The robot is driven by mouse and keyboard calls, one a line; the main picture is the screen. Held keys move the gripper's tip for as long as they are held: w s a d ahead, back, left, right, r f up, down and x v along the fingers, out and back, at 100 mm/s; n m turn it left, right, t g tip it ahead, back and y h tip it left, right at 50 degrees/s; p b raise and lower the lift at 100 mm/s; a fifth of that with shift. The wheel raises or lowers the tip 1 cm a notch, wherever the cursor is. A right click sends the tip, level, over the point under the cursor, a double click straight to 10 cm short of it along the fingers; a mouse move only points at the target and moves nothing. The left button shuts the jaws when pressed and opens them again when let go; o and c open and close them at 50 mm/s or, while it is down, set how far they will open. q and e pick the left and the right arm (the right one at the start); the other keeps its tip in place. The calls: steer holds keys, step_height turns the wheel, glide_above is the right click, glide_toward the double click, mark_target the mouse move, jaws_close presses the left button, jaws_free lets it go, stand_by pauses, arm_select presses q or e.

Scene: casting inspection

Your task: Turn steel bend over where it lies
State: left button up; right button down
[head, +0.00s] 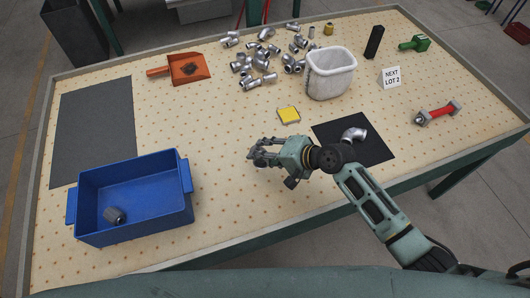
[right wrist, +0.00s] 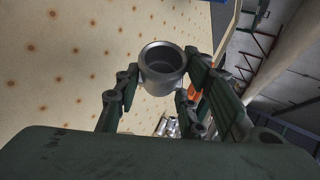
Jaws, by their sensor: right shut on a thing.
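My right gripper (head: 264,155) is over the middle of the table, left of the dark mat. In the right wrist view its fingers (right wrist: 160,80) are shut on a grey steel bend (right wrist: 162,78), whose round open end faces the camera. The curve of this piece is hidden, and in the head view the fingers largely cover it. Its height above the table is hard to tell. Another steel bend (head: 354,134) lies on the dark mat (head: 373,152), behind my right wrist. My left gripper is not in view.
A yellow block (head: 289,115), white bin (head: 331,74), orange scoop (head: 189,68) and several loose fittings (head: 262,57) lie farther back.

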step_height(320, 180, down, 5)
steer(key=b, duration=0.3)
steer(key=shift+f, duration=0.15)
steer(key=shift+f+b, duration=0.85)
steer(key=shift+f, duration=0.1)
steer(key=shift+f, duration=0.2)
steer(key=shift+f+b, duration=0.8)
steer(key=shift+f, duration=0.1)
steer(key=c, duration=1)
jaws_free()
steer(key=shift+c, duration=0.2)
steer(key=shift+f, duration=0.1)
